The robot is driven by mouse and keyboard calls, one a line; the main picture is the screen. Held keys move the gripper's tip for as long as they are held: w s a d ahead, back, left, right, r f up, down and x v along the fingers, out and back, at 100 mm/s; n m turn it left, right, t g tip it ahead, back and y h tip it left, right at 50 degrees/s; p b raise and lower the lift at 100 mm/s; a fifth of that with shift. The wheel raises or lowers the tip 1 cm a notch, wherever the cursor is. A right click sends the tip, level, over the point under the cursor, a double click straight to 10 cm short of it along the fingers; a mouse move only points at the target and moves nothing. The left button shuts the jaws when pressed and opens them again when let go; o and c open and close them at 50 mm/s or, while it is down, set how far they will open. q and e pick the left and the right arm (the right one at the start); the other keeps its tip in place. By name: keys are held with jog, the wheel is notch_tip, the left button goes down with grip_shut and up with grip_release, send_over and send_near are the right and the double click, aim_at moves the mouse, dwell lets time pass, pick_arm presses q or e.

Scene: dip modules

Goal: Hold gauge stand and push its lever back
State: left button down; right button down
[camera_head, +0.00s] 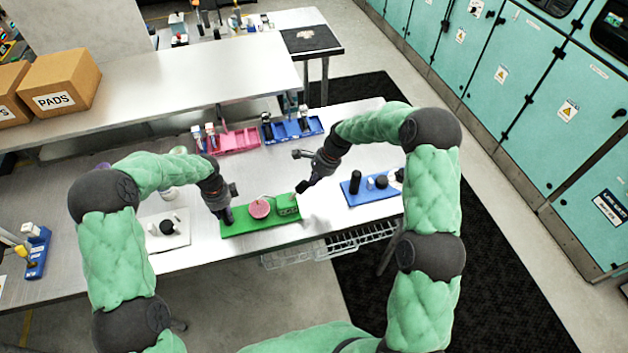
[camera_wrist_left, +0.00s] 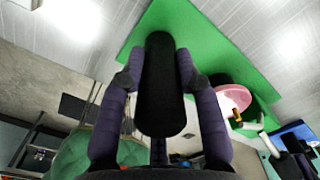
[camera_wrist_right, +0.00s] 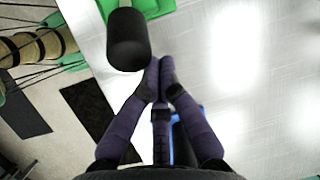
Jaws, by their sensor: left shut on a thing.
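The gauge stand has a flat green base (camera_head: 262,227) with a round pink dial (camera_head: 260,208) and a green block (camera_head: 287,206) on it. My left gripper (camera_head: 227,213) is at its left end. In the left wrist view my fingers lie on both sides of a thick black post (camera_wrist_left: 160,85) over the green base, shut on it. My right gripper (camera_wrist_right: 163,68) is at the base's right end, its fingertips together with nothing between them. A black cylindrical knob (camera_wrist_right: 128,40), seemingly the lever's, is just beside those fingertips; whether they touch it I cannot tell.
A blue tray (camera_head: 372,190) with black parts lies to the right and a white tray (camera_head: 165,232) to the left. Pink (camera_head: 238,141) and blue (camera_head: 292,130) trays stand behind. A wire basket (camera_head: 330,247) hangs below the table's front edge.

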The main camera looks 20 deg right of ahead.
aim_at(306, 180)
jog(key=shift+a, duration=0.1)
jog(key=shift+a+r+h, duration=1.1)
jog(key=shift+r+h, duration=0.05)
jog(key=shift+h, duration=0.55)
jog(key=a+h, duration=0.1)
jog(key=r+h, duration=0.1)
jog(key=a+h, duration=0.1)
jog(key=shift+a+r, duration=0.25)
jog(key=shift+a, duration=0.05)
jog(key=shift+a+r+h, duration=0.2)
jog(key=shift+a+h, duration=0.1)
jog(key=shift+a, duration=0.2)
pick_arm(q)
jog(key=shift+d, duration=0.1)
pick_arm(e)
jog(key=shift+a, duration=0.15)
jog(key=shift+w+d, duration=0.15)
jog(key=shift+d, duration=0.35)
notch_tip(306, 180, up, 10)
jog(key=shift+f, duration=0.25)
